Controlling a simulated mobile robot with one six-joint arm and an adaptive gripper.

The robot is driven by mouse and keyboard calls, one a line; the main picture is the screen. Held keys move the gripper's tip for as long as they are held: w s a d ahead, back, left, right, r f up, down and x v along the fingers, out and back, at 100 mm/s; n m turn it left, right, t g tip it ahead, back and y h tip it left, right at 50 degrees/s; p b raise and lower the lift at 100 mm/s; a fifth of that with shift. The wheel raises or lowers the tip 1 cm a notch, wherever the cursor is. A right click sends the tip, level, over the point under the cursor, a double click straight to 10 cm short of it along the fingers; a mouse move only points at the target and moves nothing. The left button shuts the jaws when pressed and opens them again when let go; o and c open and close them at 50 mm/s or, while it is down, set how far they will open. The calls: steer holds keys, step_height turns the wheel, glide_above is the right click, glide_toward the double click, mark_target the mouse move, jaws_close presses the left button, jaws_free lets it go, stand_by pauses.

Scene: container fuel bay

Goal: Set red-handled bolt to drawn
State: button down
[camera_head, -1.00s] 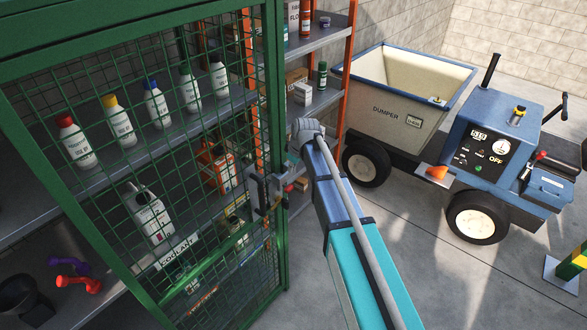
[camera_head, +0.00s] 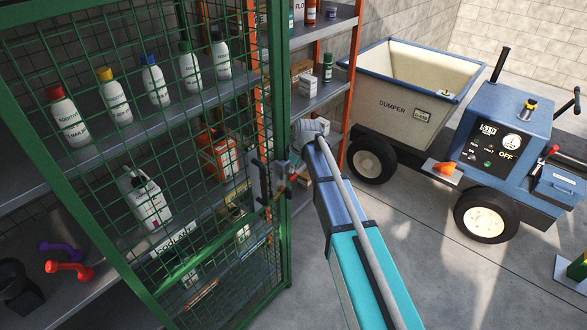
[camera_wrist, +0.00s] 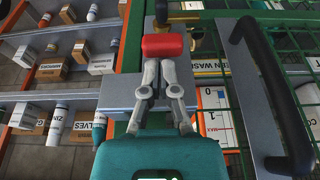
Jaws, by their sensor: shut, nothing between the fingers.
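The bolt's red handle (camera_wrist: 162,46) shows in the wrist view as a short red bar lying across the picture, over a grey metal plate on the green cage door. My gripper (camera_wrist: 160,66) is shut and empty. Its fingertips are just below the red handle in that view; I cannot tell whether they touch it.
A black door pull (camera_wrist: 268,85) stands right of the bolt. Behind the green mesh door (camera_head: 283,235) are shelves with bottles (camera_head: 190,68). Orange-framed open shelving (camera_head: 330,95) is behind my arm.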

mark_target(294, 175)
steer(key=shift+f, duration=0.4)
step_height(294, 175, down, 4)
steer(key=b, duration=0.4)
steer(key=shift+r, duration=0.25)
steer(key=shift+s, duration=0.1)
steer(key=shift+r, duration=0.15)
stand_by(0.3)
step_height(294, 175, up, 4)
steer(key=p, duration=0.4)
steer(key=p+v, duration=0.9)
steer(key=v, duration=0.1)
steer(key=shift+p, duration=0.35)
steer(key=shift+d, duration=0.1)
stand_by(0.5)
